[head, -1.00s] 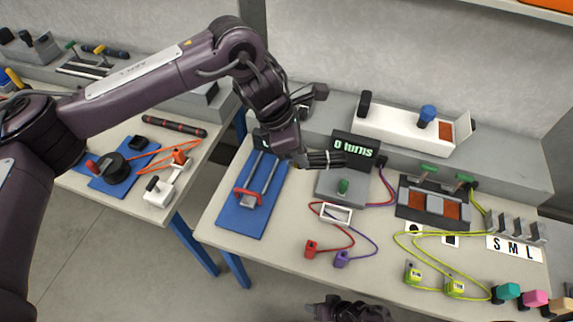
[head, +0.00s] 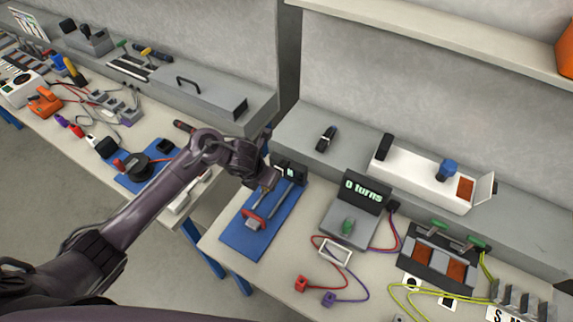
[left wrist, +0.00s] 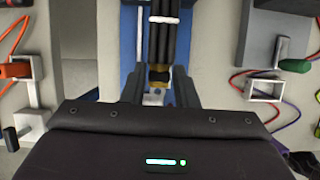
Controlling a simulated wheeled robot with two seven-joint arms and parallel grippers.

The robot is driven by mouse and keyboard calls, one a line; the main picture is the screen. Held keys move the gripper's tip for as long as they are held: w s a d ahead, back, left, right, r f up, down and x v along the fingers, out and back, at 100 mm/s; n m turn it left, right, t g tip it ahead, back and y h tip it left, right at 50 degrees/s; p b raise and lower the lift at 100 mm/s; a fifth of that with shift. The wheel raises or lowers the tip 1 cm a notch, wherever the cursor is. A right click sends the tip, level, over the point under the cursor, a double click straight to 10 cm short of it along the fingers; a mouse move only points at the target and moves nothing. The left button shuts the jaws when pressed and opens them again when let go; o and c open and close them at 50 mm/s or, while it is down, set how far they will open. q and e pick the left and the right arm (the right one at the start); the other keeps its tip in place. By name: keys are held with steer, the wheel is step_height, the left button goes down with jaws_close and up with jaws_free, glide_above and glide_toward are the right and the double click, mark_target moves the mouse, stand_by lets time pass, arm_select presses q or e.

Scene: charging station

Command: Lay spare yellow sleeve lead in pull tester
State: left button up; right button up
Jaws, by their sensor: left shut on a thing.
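The pull tester stands at the left end of the near table: a blue base (head: 246,238), two rails, a red handle (head: 254,219) and a small dark display box (head: 291,169). My left gripper (head: 268,184) is over the far part of its rails. In the left wrist view my left gripper (left wrist: 159,88) is shut on a dark bundle of strands (left wrist: 163,38) with a white band and a brass-yellow sleeve at the fingers. The strands point away over the blue base. Whether they touch the tester is unclear. A dark part at the lower right wrist-view edge may be my right gripper.
Yellow-green leads (head: 405,292) lie further right. A dark tool (head: 326,138) lies on the back ledge.

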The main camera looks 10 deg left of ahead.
arm_select(q)
steer(key=shift+s+a+f, duration=0.15)
steer(key=shift+a+f, duration=0.1)
steer(key=shift+a, duration=0.15)
steer(key=b, duration=0.6)
glide_toward(270, 203)
steer(key=shift+w+d+r, duration=0.1)
steer(key=shift+w+d, duration=0.25)
steer(key=shift+w, duration=0.5)
stand_by(1.1)
steer(key=shift+f+b, duration=0.2)
steer(key=shift+b, duration=0.2)
steer(key=shift+f+b, duration=0.3)
steer(key=shift+f+b, duration=1.55)
steer(key=o, duration=1.1)
steer(key=shift+c, duration=0.2)
